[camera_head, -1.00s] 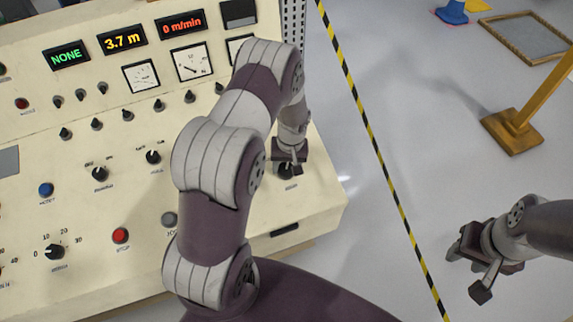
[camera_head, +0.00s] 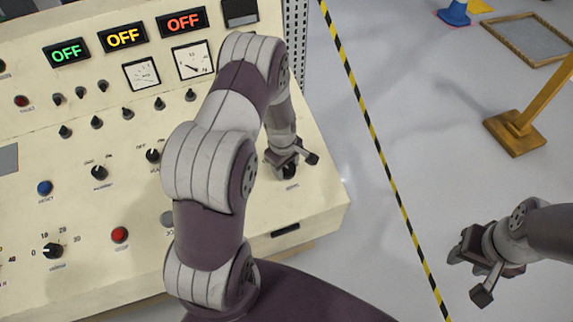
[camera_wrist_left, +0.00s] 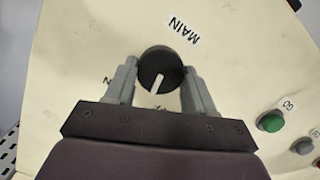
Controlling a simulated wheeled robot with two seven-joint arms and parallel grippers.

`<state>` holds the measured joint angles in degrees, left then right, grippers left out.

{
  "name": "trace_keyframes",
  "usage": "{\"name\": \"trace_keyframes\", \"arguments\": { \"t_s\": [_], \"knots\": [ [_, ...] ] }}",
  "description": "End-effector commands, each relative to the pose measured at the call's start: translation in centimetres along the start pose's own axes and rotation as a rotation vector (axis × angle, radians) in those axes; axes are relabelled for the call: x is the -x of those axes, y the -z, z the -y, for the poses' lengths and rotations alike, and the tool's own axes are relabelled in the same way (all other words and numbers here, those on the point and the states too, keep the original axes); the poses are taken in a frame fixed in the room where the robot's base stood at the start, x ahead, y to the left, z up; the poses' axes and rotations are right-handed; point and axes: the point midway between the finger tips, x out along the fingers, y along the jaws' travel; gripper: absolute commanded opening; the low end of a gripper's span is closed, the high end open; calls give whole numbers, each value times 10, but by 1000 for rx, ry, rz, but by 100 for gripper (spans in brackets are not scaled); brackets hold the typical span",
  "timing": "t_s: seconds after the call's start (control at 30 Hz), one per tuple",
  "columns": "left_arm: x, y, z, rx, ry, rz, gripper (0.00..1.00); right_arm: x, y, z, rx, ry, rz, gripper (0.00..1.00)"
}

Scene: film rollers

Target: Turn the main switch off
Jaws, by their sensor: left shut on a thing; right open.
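The main switch is a black round knob with a white pointer line; it shows in the left wrist view (camera_wrist_left: 160,70) beside a "MAIN" label. In the head view the knob (camera_head: 289,171) sits near the right end of the cream control panel (camera_head: 225,222), partly covered by my gripper. My left gripper (camera_wrist_left: 160,82) has its two grey fingers on either side of the knob, shut on it. In the head view my left gripper (camera_head: 288,164) is tilted over the knob. My right gripper (camera_head: 472,270) is open and empty, over the floor at the right.
Three displays on the panel read OFF: green (camera_head: 67,53), yellow (camera_head: 122,37) and red (camera_head: 182,23). Other knobs and a red button (camera_head: 120,235) lie left of my left arm. A yellow-black floor stripe (camera_head: 375,152) and an orange post (camera_head: 515,134) are on the right.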

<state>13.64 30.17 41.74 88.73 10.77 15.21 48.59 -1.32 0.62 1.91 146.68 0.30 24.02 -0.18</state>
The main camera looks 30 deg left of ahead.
Motion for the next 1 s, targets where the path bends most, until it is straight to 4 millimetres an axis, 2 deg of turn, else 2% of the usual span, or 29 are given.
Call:
{"name": "trace_keyframes", "arguments": {
  "t_s": [0.2, 0.5, 1.0],
  "knots": [
    [0, 0, 0, 178, -40, -1, 23, -4, 0, 0, 0, 0, 0, 43],
    [0, 0, 2, 348, -78, -1, 23, -10, -1, 0, 0, 0, 0, 43],
    [1, 0, 2, 431, -96, -1, 24, -12, -1, 0, 0, 0, 0, 43]
  ]
}}
